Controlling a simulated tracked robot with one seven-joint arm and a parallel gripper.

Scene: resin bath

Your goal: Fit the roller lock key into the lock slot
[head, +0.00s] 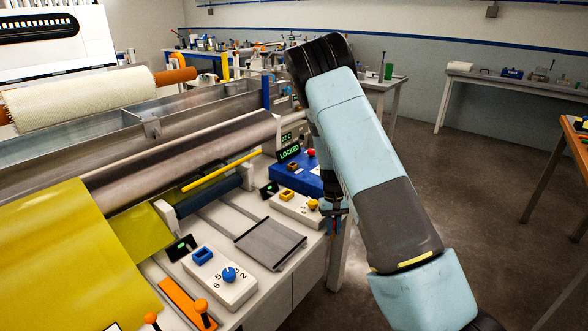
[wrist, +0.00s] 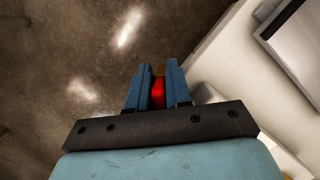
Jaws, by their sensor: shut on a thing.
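My gripper (wrist: 157,88) is shut on a red piece (wrist: 158,90) with a dull yellow top, likely the key; its far end is hard to make out. In the head view my gripper (head: 333,222) hangs just past the right edge of the bench, apart from the panels. A blue panel (head: 310,182) at the back right of the bench carries a small brown-edged slot (head: 293,167) and a red knob (head: 311,152). A sign (head: 289,153) reading LOCKED stands behind it. Which slot is the lock slot is not certain.
A grey tray (head: 270,243) lies between. Rollers and yellow sheet (head: 70,260) fill the left. Floor right of the bench is clear.

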